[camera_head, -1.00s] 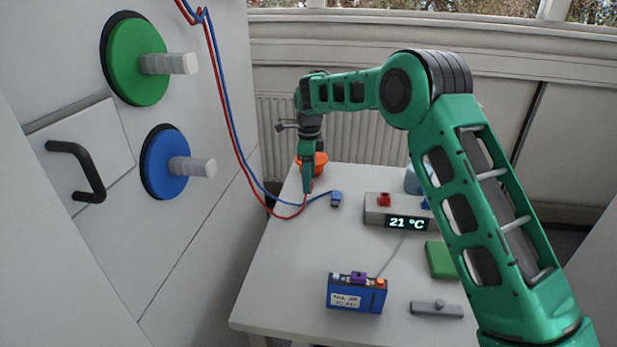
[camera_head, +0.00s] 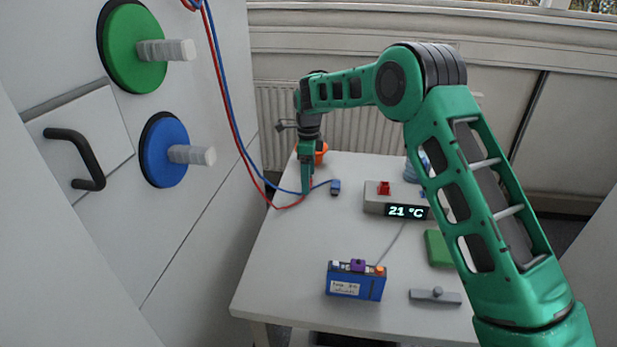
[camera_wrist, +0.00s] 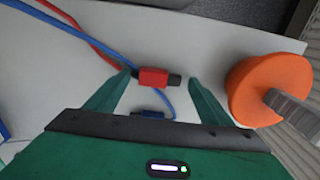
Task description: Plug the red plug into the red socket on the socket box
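My gripper (camera_head: 306,191) is low over the far left of the table, pointing down. In the wrist view its two fingers (camera_wrist: 158,82) are apart. The red plug (camera_wrist: 153,77), with a dark end on the right, lies between the fingertips; small gaps seem to remain on both sides. In the head view the gripper hides most of the red plug. The socket box (camera_head: 373,205), grey with a "21 °C" display, stands to the right of the gripper. Its red socket (camera_head: 384,187) is on top. My arm hides the box's right part.
The blue plug (camera_head: 335,187) lies beside the gripper, on a blue cable. An orange object (camera_head: 321,152) stands close behind the gripper. A blue battery-like box (camera_head: 355,282), a grey part (camera_head: 436,297) and a green block (camera_head: 438,247) are nearer. The front left table is clear.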

